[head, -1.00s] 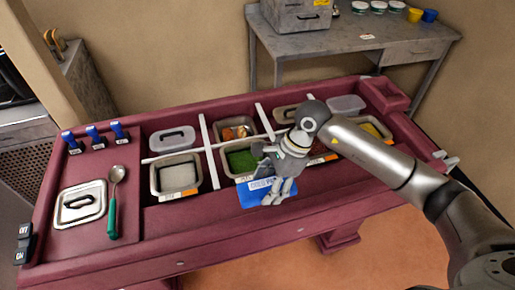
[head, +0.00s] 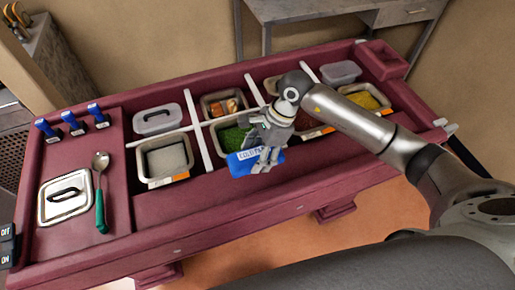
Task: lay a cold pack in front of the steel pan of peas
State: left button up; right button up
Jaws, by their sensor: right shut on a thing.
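The steel pan of peas (head: 229,136) sits in the front row of the red counter's well, its right part hidden behind my right gripper and arm. My right gripper (head: 265,163) is shut on a blue cold pack (head: 241,166) with a white printed label. The pack is at the pan's front edge, overlapping it in the view. I cannot tell whether the pack touches the counter. My left gripper is not in view.
A pan of white contents (head: 165,159) stands left of the peas. White dividers (head: 204,143) split the well of the red counter (head: 180,207). A steel lid (head: 65,198) and green-handled spoon (head: 101,195) lie on the left board. The counter's front strip is clear.

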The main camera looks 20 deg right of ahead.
notch_tip(320, 180, down, 4)
jog(key=b, duration=0.2)
jog(key=shift+r+b, duration=0.15)
jog(key=shift+b, duration=0.15)
notch_tip(320, 180, down, 3)
jog(key=b, duration=0.2)
jog(key=shift+r+b, duration=0.1)
jog(key=shift+b, duration=0.25)
jog(key=shift+f+b, duration=0.4)
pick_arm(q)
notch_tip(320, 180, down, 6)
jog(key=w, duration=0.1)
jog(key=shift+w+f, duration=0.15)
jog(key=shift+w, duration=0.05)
pick_arm(e)
jog(key=o, duration=1.5)
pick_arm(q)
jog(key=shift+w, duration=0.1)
pick_arm(e)
jog(key=v, duration=1.2)
jog(key=shift+s+r, duration=0.1)
